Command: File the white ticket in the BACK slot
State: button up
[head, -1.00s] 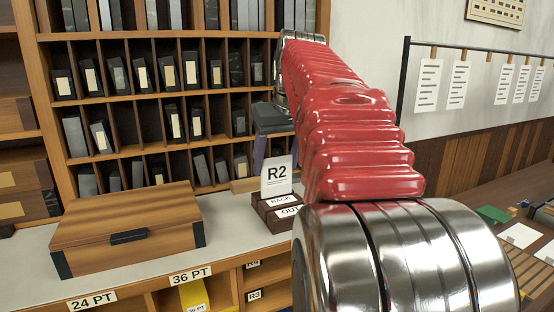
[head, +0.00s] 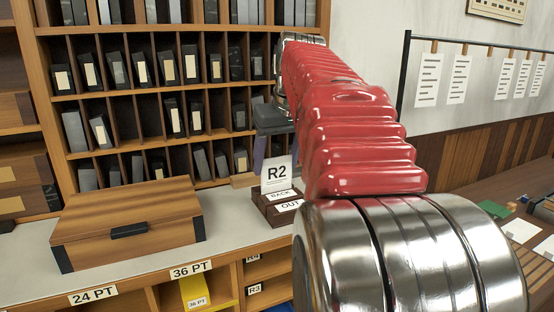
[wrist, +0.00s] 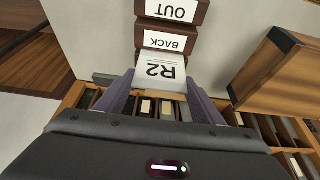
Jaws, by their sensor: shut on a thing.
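The white ticket (head: 278,173), marked R2, stands roughly upright at the rear of a dark wooden holder. The holder has a BACK label (head: 281,195) and, in front of it, an OUT label (head: 289,206). My gripper (wrist: 160,90) is shut on the ticket, with a grey-purple finger on each side in the wrist view. There the ticket (wrist: 161,72) meets the BACK block (wrist: 166,42), with the OUT block beyond. I cannot tell whether its lower edge is inside the slot. In the head view my red arm hides part of the holder's right side.
A wooden box (head: 128,222) with a dark latch sits on the pale counter (head: 232,222) left of the holder. A pigeonhole rack (head: 150,88) stands behind. Labelled cubbies lie below the counter edge. Printed sheets (head: 429,82) hang from a rail at right.

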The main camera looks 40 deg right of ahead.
jog(key=shift+f, duration=0.75)
dwell(0.3)
jog(key=o, duration=1.1)
jog(key=shift+r, duration=0.15)
jog(key=shift+r, duration=2.85)
jog(key=shift+s, duration=0.1)
